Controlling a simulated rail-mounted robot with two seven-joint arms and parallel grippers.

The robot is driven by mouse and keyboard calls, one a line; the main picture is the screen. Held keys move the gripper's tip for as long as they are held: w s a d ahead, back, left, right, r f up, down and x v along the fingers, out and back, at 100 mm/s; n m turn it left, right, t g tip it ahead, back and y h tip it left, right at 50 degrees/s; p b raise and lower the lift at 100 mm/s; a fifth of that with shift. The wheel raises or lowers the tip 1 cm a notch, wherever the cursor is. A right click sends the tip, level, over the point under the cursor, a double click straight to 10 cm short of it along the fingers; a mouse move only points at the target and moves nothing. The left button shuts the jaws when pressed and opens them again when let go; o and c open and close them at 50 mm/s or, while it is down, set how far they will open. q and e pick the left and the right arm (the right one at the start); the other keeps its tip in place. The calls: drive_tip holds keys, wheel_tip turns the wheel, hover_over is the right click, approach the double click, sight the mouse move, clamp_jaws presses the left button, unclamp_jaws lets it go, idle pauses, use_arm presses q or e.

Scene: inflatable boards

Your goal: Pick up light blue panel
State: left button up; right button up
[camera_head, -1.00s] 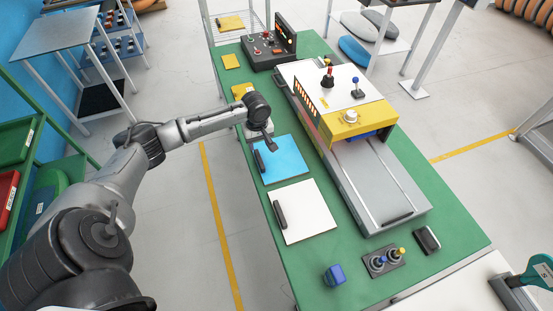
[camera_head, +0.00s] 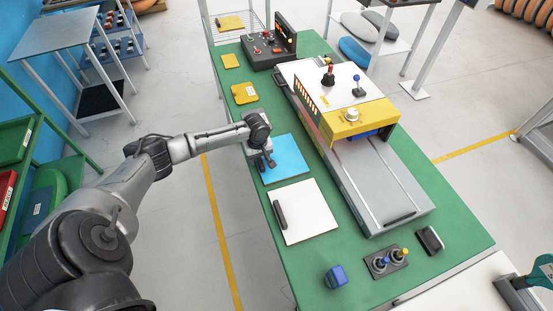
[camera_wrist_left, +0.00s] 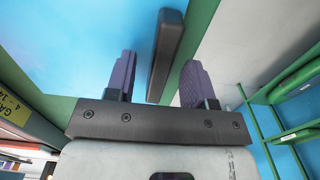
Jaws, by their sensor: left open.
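The light blue panel (camera_head: 289,158) lies flat on the green table, left of the grey machine, with its dark handle along its left side. My left gripper (camera_head: 266,163) is over that handle side and hides part of it in the head view. In the left wrist view the handle (camera_wrist_left: 165,52) stands between the two purple fingertips (camera_wrist_left: 157,82), with a gap on each side. The gripper is open and holds nothing. The panel's face also shows in the left wrist view (camera_wrist_left: 80,40).
A white panel with a dark handle (camera_head: 309,212) lies just in front of the blue one. Yellow pieces (camera_head: 244,93) lie farther back. The grey machine with the yellow front (camera_head: 360,120) stands close on the right. A blue block (camera_head: 336,277) sits near the table's front.

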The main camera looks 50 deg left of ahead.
use_arm(q)
drive_tip(key=shift+f, duration=0.3)
clamp_jaws()
drive_tip(key=shift+r, duration=0.1)
